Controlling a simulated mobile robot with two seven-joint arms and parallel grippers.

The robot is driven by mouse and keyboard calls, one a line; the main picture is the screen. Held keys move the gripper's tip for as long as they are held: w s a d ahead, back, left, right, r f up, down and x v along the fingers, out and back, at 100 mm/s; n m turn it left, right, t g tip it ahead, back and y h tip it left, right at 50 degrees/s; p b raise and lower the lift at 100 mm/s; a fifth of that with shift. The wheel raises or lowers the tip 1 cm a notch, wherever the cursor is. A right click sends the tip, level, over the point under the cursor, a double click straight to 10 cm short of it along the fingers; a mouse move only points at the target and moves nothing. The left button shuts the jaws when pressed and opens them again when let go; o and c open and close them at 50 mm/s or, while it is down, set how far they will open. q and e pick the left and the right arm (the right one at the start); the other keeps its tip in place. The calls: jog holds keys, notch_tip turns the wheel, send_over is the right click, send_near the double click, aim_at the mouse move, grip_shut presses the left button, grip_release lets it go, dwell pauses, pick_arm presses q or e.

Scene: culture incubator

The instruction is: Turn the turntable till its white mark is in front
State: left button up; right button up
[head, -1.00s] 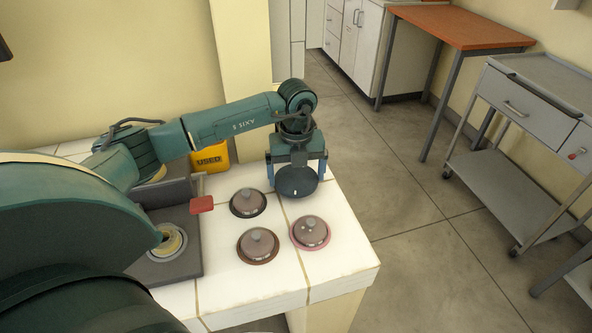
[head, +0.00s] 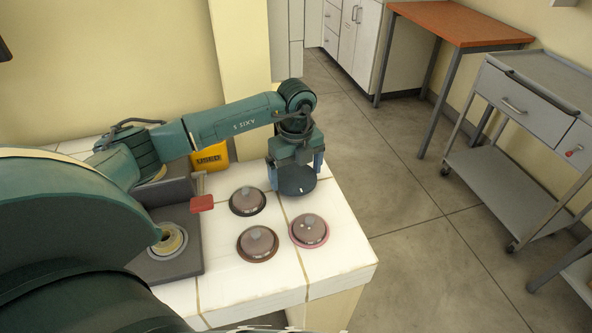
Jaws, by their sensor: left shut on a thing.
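The turntable (head: 297,182) is a dark round disc on the white tiled bench, near its right edge. My left gripper (head: 296,172) comes down on it from above, with blue fingers at its left and right sides, shut on it. A small white mark shows on the disc's near side, slightly right of its middle. The far part of the disc is hidden under the gripper. My right gripper is not in view.
Several lidded round dishes stand close in front of the turntable, one with a pink rim (head: 309,231). A grey device with a red tab (head: 202,203) and a yellow bin (head: 211,157) are to the left. The bench (head: 340,262) ends just right of the turntable.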

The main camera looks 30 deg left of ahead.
aim_at(296, 177)
pick_arm(q)
jog(key=shift+a, duration=0.1)
jog(key=o, duration=0.7)
jog(key=shift+c, duration=0.2)
jog(key=shift+r, duration=0.15)
notch_tip(296, 177, up, 13)
jog(key=b, duration=0.1)
